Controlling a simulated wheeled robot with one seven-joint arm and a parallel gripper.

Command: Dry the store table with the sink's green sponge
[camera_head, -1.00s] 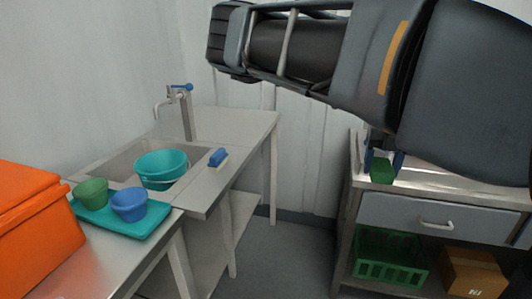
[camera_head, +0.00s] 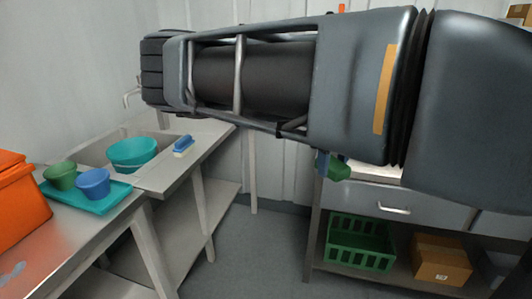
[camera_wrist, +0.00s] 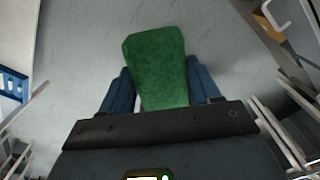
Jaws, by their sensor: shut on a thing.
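My gripper (camera_wrist: 162,88) is shut on the green sponge (camera_wrist: 155,60), with a blue finger on each side of it. The wrist view shows grey floor beyond the sponge. In the head view the sponge (camera_head: 340,170) hangs below my arm, near the left end of the right-hand drawer table (camera_head: 375,177). That table's top is mostly hidden by my arm. The left-hand metal table (camera_head: 75,235) has a small shiny patch (camera_head: 12,272), perhaps wet. I cannot tell which table is the store table. The sink counter (camera_head: 185,163) stands behind the left table.
A teal bowl (camera_head: 133,153) sits in the sink and a blue brush (camera_head: 183,145) lies on the counter. A teal tray (camera_head: 105,203) holds a green cup and a blue cup beside an orange box (camera_head: 20,205). A green crate (camera_head: 360,243) and carton (camera_head: 440,258) occupy the right shelf. Floor between is clear.

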